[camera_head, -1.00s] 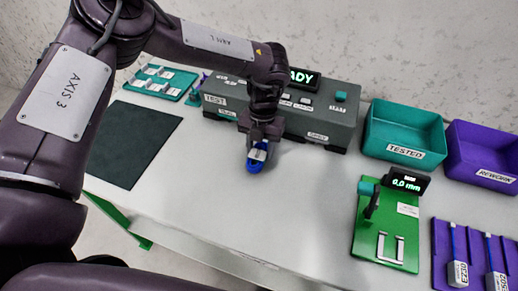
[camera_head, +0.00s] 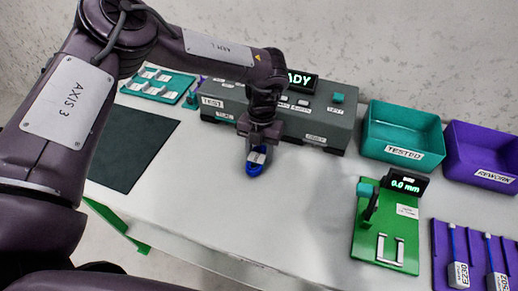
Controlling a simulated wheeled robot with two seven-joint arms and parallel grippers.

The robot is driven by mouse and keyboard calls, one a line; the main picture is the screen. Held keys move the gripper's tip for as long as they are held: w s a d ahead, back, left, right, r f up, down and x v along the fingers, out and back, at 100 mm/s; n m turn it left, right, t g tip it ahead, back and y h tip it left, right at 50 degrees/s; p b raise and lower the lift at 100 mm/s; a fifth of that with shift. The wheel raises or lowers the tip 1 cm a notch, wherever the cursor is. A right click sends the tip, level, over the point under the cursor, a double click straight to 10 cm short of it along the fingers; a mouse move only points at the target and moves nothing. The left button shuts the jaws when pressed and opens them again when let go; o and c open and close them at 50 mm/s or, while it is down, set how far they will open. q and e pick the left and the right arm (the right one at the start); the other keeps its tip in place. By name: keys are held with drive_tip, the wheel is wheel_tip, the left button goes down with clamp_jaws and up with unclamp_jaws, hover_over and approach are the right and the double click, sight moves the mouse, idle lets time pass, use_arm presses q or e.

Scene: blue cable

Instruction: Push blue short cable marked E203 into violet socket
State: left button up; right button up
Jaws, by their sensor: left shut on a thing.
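My left gripper (camera_head: 258,143) is shut on the blue short cable (camera_head: 255,168), which hangs as a small blue loop with a white label below the fingers. The label is too small to read. The gripper is in front of the grey test box (camera_head: 330,118), which carries a lit display ending in "ADY" (camera_head: 302,82). The violet socket cannot be made out; my left arm and gripper cover part of the box front. My right gripper is not in view.
A teal tray (camera_head: 398,164) marked TESTED and a violet tray (camera_head: 480,174) marked REWORK stand at the right. A green gauge (camera_head: 372,250) reads 0.0 mm. A violet rack (camera_head: 440,262) holds cables. A dark mat (camera_head: 130,150) lies left. The white table's middle is clear.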

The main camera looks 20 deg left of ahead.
use_arm(q)
drive_tip(key=shift+p, duration=0.3)
idle(0.5)
drive_tip(key=shift+w, duration=0.1)
drive_tip(key=shift+w+b, duration=0.25)
drive_tip(key=shift+b, duration=0.05)
drive_tip(key=shift+w+f+b, duration=0.1)
drive_tip(key=shift+w+b, duration=0.2)
drive_tip(key=shift+w, duration=0.2)
drive_tip(key=shift+w, duration=0.35)
drive_tip(key=shift+w+b, duration=0.25)
drive_tip(key=shift+b, duration=0.1)
drive_tip(key=shift+p, duration=0.3)
idle(0.3)
drive_tip(key=shift+w+b, duration=0.45)
drive_tip(key=shift+w, duration=0.05)
drive_tip(key=shift+w+b, duration=0.6)
drive_tip(key=shift+w, duration=0.15)
